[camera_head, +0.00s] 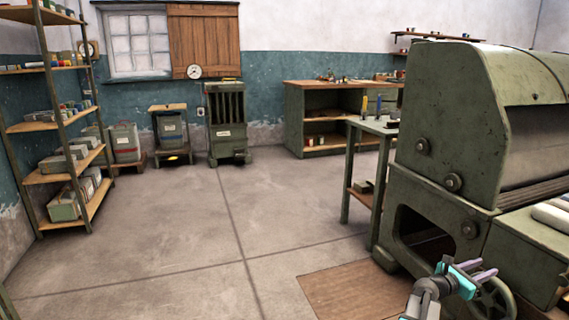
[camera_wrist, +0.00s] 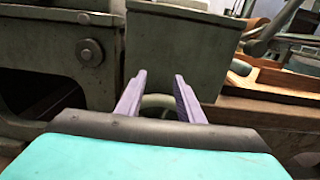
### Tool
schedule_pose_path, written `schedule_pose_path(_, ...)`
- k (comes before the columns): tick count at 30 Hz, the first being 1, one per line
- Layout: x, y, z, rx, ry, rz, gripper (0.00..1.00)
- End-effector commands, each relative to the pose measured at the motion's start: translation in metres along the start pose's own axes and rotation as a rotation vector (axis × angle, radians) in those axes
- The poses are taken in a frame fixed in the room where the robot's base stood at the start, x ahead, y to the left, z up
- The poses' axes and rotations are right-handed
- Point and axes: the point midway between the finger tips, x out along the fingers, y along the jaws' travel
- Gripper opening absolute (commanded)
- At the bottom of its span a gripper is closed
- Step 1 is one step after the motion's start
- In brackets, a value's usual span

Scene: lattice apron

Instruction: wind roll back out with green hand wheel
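The green hand wheel (camera_head: 497,301) sits low on the front of the big green machine (camera_head: 447,120), at the bottom right of the head view, partly cut off and partly behind my gripper. My gripper (camera_head: 482,270) is in front of the wheel. In the wrist view its two purple fingers (camera_wrist: 160,82) stand apart, and a curved piece of the wheel's rim (camera_wrist: 157,101) shows between them. I cannot tell whether the fingers touch it. Which roll the wheel moves is not clear; pale rolls (camera_head: 551,215) lie on the machine's right side.
A side table (camera_head: 364,124) stands left of the machine. A brown mat (camera_head: 350,287) lies on the floor beside it. A shelf rack (camera_head: 55,125) stands far left, and a workbench (camera_head: 300,118) is at the back. The middle floor is clear.

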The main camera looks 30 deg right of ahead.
Motion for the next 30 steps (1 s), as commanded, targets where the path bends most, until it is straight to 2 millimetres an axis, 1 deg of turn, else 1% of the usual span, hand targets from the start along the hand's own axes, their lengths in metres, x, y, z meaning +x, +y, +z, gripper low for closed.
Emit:
schedule_pose_path(3, -0.011, -0.001, 0.000, 0.000, 0.000, 0.001, 0.34)
schedule_pose_path(13, -0.034, -0.001, 0.000, 0.001, 0.000, 0.000, 0.34)
schedule_pose_path(30, -0.036, 0.000, 0.000, 0.000, 0.000, -0.001, 0.34)
